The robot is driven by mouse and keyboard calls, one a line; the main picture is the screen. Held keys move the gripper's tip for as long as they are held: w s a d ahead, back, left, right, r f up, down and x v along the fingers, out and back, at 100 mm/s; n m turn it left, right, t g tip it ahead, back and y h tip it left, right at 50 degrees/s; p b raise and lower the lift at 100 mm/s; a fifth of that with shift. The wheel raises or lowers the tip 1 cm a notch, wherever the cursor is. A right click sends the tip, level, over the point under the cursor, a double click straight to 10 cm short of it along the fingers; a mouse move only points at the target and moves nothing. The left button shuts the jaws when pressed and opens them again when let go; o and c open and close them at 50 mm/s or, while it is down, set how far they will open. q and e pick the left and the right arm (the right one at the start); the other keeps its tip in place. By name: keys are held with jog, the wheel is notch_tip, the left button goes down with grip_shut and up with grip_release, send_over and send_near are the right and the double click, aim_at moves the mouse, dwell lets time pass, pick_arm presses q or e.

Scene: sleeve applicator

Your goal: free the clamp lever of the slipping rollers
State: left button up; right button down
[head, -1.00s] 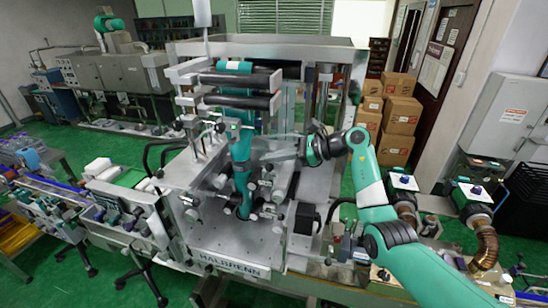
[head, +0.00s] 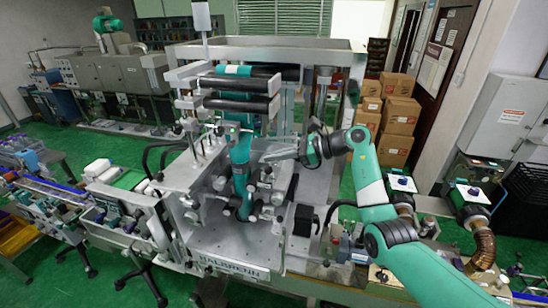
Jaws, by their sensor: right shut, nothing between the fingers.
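Two black rollers, the upper roller (head: 236,80) and the lower roller (head: 238,103), lie across the top left of the steel machine. I cannot pick out the clamp lever for certain among these small fittings. My right gripper (head: 268,157) reaches in from the right, just right of the column and below the rollers. It is shut and empty; I cannot tell whether its tips touch anything. My left gripper is not in view.
The machine's steel deck (head: 225,240) has bare room at the front. A black box (head: 304,219) sits on its right side. Cardboard boxes (head: 399,118) are stacked behind my right arm.

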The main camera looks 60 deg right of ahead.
notch_tip(320, 180, up, 8)
jog(key=s+d+p, duration=0.1)
jog(key=s+p, duration=0.1)
jog(key=p, duration=0.1)
jog(key=shift+s, duration=0.15)
